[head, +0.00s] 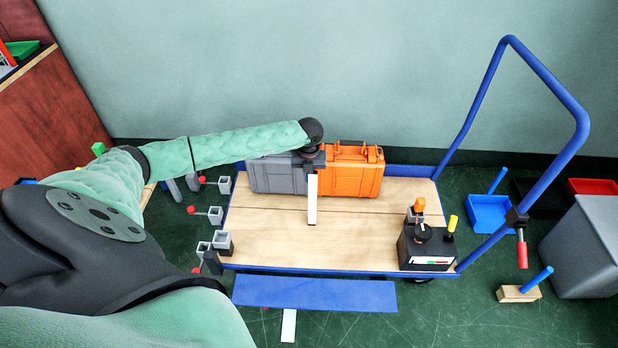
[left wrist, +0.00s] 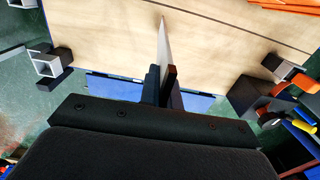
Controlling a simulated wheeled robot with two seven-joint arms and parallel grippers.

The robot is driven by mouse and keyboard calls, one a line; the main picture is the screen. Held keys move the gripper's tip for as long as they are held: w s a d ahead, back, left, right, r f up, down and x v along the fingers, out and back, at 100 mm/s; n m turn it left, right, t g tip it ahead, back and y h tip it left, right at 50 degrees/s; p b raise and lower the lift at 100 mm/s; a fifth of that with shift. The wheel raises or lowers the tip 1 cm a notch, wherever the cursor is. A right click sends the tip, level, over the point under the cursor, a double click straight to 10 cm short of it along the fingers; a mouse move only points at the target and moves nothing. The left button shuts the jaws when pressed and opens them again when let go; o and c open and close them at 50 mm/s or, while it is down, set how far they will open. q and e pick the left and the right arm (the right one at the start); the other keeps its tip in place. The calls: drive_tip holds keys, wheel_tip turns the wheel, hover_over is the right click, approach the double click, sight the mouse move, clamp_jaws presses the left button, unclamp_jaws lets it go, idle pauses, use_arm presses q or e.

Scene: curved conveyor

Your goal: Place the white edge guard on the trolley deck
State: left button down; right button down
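The white edge guard (head: 312,200) is a thin pale strip hanging below my left gripper (head: 311,165), over the trolley deck (head: 265,235). In the left wrist view my left gripper's fingers (left wrist: 161,85) are closed on the edge guard (left wrist: 163,45), which points away from them over the wooden deck (left wrist: 110,35). I cannot tell whether its lower end touches the deck. The deck is pale wood with a blue frame. My right gripper is not in view.
A grey case (head: 275,177) and an orange case (head: 355,172) stand at the deck's back. A black control box (head: 425,248) sits at its front right, by the blue handle (head: 577,125). A blue panel (head: 315,294) lies in front. The deck's middle is clear.

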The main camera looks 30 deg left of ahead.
use_arm(q)
drive_tip(key=shift+f, duration=0.5)
drive_tip(key=c, duration=1.6)
unclamp_jaws()
wheel_tip(320, 180, up, 12)
drive_tip(key=shift+r+p, duration=0.1)
drive_tip(key=shift+p, duration=0.4)
